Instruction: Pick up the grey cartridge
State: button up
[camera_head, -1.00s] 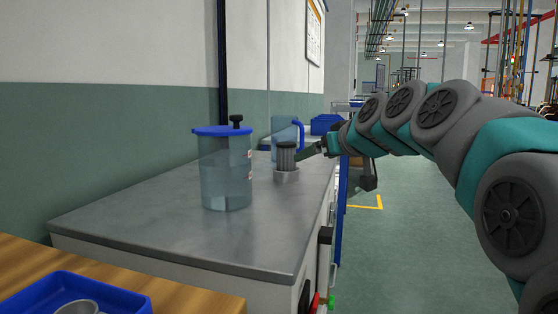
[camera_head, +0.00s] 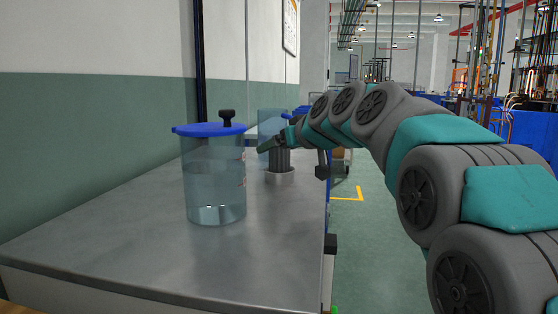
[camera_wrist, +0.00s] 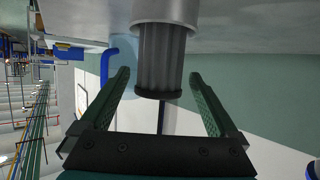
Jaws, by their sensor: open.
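The grey ribbed cartridge (camera_head: 280,160) stands upright in a short light-grey round holder (camera_head: 280,178) on the metal worktop. The wrist view shows the cartridge (camera_wrist: 160,58) with its lower end in the holder (camera_wrist: 165,10), the picture being turned upside down. My gripper (camera_wrist: 160,76) is open, with one green finger on each side of the cartridge and a visible gap at both sides. In the head view my gripper (camera_head: 272,146) is at the cartridge's upper part, and its dark fingers partly hide the top.
A clear container with a blue lid (camera_head: 213,180) stands on the worktop (camera_head: 130,240), nearer and left of the cartridge. A clear blue jug (camera_head: 270,122) stands behind the cartridge. The wall is at left. Worktop in front of the cartridge is clear.

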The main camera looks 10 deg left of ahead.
aim_at(274, 150)
jog(key=x, duration=0.4)
jog(key=c, duration=1.4)
jog(key=shift+o, duration=0.2)
